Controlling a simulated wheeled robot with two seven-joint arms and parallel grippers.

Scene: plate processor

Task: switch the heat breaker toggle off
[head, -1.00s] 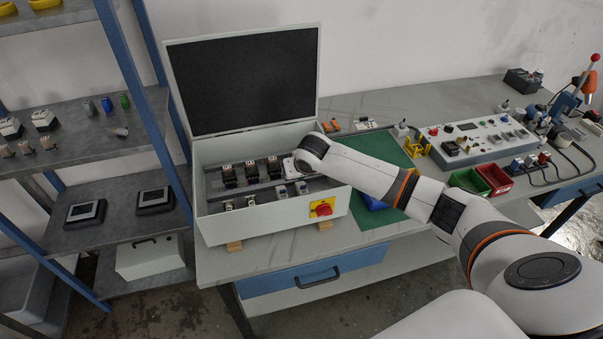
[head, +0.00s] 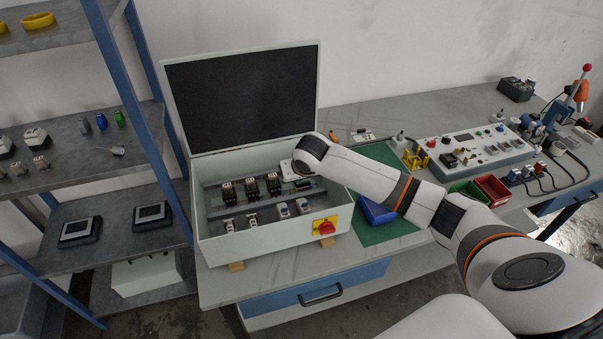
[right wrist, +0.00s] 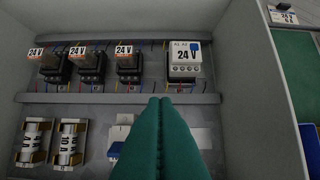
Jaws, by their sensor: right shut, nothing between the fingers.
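The open grey cabinet (head: 285,238) stands on the bench. Its lower row holds two 10 A modules (right wrist: 30,143) at left and two white breakers (head: 281,210) (head: 303,206) at right. I cannot read which breaker is for heat. In the right wrist view a blue part (right wrist: 115,150) on a white breaker shows left of my fingers; the fingers cover much of this area. My right gripper (right wrist: 160,100) is shut and empty, over the lower row, with its tips just below the 24 V module (right wrist: 184,62). I cannot tell whether it touches anything. My left gripper is not in view.
Several 24 V relays (head: 250,187) fill the cabinet's upper row. The open lid (head: 243,97) stands behind. A red rotary switch (head: 326,228) is on the front wall. Blue (head: 377,211) and red (head: 492,188) bins and a control panel (head: 480,145) are to the right.

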